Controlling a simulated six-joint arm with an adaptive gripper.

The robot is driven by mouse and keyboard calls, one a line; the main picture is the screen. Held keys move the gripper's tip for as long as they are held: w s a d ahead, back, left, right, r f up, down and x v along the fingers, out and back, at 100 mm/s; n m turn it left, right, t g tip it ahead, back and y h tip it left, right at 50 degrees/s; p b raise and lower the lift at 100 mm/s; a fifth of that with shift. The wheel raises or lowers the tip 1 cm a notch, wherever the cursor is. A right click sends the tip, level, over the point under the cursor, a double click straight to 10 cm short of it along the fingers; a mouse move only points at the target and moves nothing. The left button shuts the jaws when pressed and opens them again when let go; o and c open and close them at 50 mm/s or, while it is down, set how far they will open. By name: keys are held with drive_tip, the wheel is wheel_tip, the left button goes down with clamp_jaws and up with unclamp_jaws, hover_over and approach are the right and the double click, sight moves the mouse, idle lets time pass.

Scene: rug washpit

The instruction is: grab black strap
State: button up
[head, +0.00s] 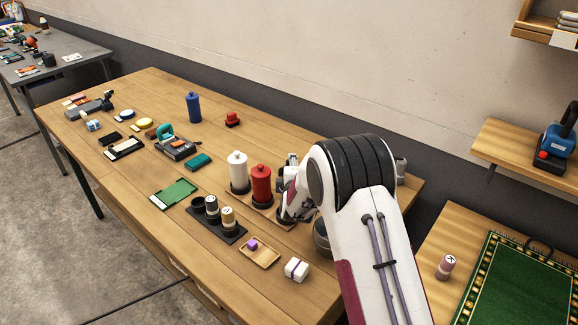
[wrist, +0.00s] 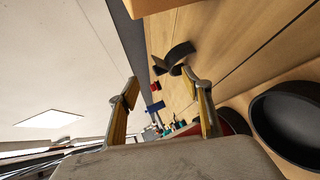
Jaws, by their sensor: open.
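A black curled band (wrist: 176,58), which looks like the black strap, lies on the wooden table in the wrist view, beyond my fingertips. I cannot make it out in the head view, where my arm covers that part of the table. My gripper (wrist: 163,86) is open, with its two yellowish fingers apart and nothing seen between them but background. The band is apart from the fingers, a little above the gap in the wrist picture. In the head view my gripper (head: 290,203) is low beside the red spool, partly hidden by my arm.
The red spool (head: 261,184) and white spool (head: 238,172) stand close to my gripper. A large black round container (wrist: 292,122) is right of my fingers in the wrist view. A wooden tray (head: 262,261) and white box (head: 296,269) are near the front edge.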

drive_tip(key=shift+w+f, duration=0.1)
drive_tip(key=shift+w, duration=0.1)
idle(0.3)
drive_tip(key=shift+x, duration=1.2)
drive_tip(key=shift+f+x, duration=0.25)
drive_tip(key=shift+x, duration=2.2)
drive_tip(key=shift+a, duration=0.2)
drive_tip(key=c, duration=1)
drive_tip(key=shift+f, duration=0.1)
